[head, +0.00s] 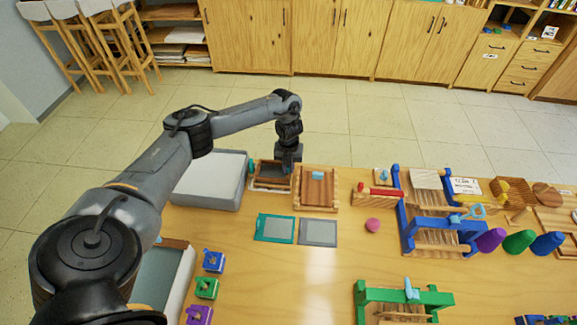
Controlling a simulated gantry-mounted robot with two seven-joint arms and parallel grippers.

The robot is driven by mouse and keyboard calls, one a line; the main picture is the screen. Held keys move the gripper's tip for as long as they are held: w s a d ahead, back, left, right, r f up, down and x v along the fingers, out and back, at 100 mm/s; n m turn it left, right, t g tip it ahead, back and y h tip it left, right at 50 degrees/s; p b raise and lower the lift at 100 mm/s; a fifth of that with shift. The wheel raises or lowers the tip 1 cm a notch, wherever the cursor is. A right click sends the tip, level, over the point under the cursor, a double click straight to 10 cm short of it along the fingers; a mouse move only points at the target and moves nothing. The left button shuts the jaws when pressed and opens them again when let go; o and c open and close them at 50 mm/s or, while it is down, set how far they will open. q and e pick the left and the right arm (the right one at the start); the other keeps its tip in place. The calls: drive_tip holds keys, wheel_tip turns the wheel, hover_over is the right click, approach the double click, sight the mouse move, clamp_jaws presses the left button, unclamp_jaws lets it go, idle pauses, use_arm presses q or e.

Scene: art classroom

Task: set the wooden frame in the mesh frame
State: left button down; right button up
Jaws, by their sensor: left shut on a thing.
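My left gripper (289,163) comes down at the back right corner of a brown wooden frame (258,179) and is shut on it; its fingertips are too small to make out. A paler frame shows at the front of the wooden frame, and I cannot tell whether the two touch. Two flat mesh-like panels lie on the table in front: a teal-edged one (274,228) and a grey one (318,232). I cannot tell for sure which piece is the mesh frame. My right gripper is out of view.
A white-grey tray (209,203) stands left of the wooden frame, and a wooden tray-like piece (317,203) stands close to its right. A blue loom (429,225), a pink ball (373,225) and a green loom (361,298) stand further right. The front middle of the table (290,285) is clear.

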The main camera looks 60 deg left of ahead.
use_arm(q)
drive_tip(key=shift+f, duration=0.55)
idle(0.7)
idle(0.5)
drive_tip(key=c, duration=1.1)
unclamp_jaws()
drive_tip(key=shift+o, duration=0.2)
wheel_tip(320, 180, up, 11)
drive_tip(key=p, duration=0.4)
drive_tip(key=shift+f, duration=0.1)
